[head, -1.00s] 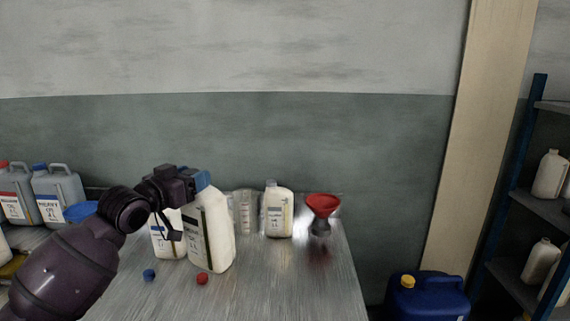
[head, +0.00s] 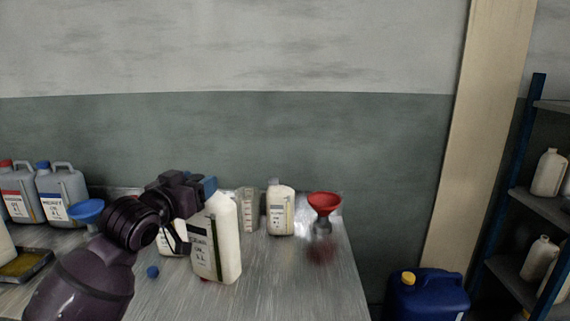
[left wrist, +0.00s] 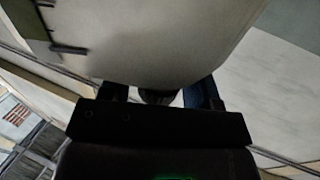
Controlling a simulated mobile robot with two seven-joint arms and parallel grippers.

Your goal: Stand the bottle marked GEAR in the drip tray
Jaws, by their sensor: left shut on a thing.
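My left gripper (head: 208,192) is shut on the neck end of a large white bottle (head: 226,240) with a dark-edged label. The lettering is too small to read, so I cannot tell if it says GEAR. The bottle is upright, over or on the metal table; contact at its base is unclear. In the left wrist view its pale body (left wrist: 165,40) fills the top, between the fingers (left wrist: 160,95). A shallow dark tray with yellowish content (head: 22,266), apparently the drip tray, lies at the left edge. My right gripper is not in view.
A white bottle (head: 172,240) is partly hidden behind the held one. A clear measuring jug (head: 249,212), a smaller white bottle (head: 281,212) and a red funnel (head: 324,204) stand right. Grey canisters (head: 62,195) and a blue funnel (head: 87,210) are left.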

